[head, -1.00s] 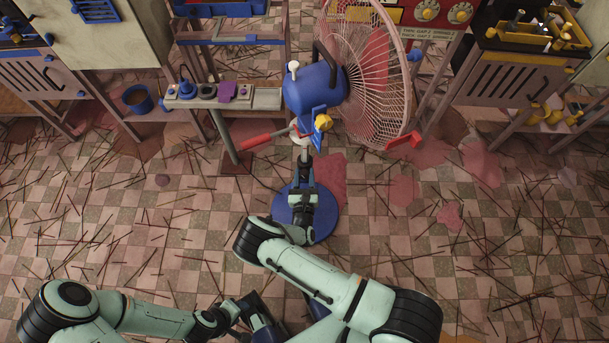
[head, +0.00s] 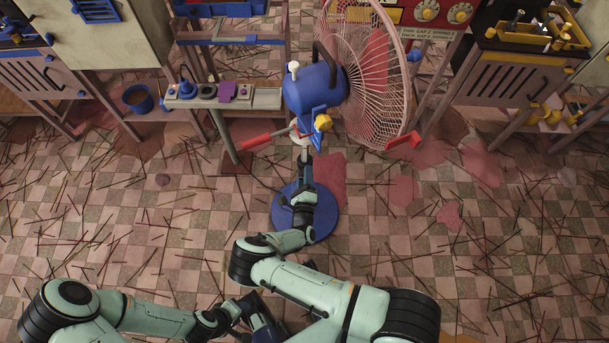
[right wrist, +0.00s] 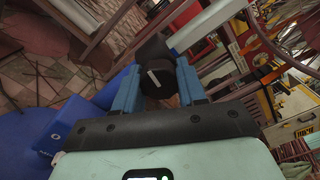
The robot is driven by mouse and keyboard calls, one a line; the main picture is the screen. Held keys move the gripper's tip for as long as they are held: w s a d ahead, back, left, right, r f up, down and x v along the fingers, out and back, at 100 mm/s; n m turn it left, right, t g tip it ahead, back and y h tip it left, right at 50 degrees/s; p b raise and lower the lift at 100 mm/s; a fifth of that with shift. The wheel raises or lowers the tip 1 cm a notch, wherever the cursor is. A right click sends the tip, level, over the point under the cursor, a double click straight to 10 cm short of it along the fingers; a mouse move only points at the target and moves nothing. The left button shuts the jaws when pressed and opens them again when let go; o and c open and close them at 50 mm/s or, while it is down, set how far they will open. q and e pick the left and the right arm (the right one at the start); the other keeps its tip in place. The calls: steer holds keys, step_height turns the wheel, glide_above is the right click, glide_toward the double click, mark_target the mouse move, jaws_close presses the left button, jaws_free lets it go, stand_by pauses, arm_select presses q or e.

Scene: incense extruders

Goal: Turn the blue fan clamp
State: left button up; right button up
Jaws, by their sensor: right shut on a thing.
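The fan has a blue motor housing (head: 314,90), a pink cage (head: 362,70) and a round blue base (head: 328,222) on the floor. Its clamp on the pole shows in the right wrist view as a dark knob (right wrist: 160,78) with a white mark, beside the pale pole (right wrist: 207,25). My right gripper (head: 304,178) is low at the pole, above the base. In the right wrist view its two blue fingers (right wrist: 158,88) are shut on the knob's sides. My left gripper (head: 252,305) is low in the head view, away from the fan; its fingers are unclear.
Benches stand behind the fan; one holds a tool strip (head: 222,95). A blue pot (head: 138,98) sits at the left, a yellow tray (head: 545,35) at the right. Thin sticks litter the tiled floor.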

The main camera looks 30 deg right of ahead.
arm_select(q)
steer(key=shift+w+a+f, duration=0.1)
steer(key=shift+w+f, duration=0.05)
arm_select(e)
steer(key=shift+s+f+n, duration=0.15)
steer(key=shift+n, duration=1.75)
steer(key=o, duration=1.1)
steer(key=shift+c, duration=0.2)
arm_select(q)
steer(key=shift+s+d+r+g+p, duration=0.25)
steer(key=shift+s+r+p, duration=0.15)
steer(key=shift+s+r, duration=0.2)
steer(key=shift+s+d+r+g+p, duration=0.15)
steer(key=shift+s+d+r+p, duration=0.1)
steer(key=shift+s+r+p, duration=0.25)
arm_select(e)
steer(key=v, duration=1.3)
steer(key=shift+a, duration=0.15)
arm_select(q)
steer(key=shift+s, duration=0.1)
arm_select(e)
steer(key=shift+s, duration=0.1)
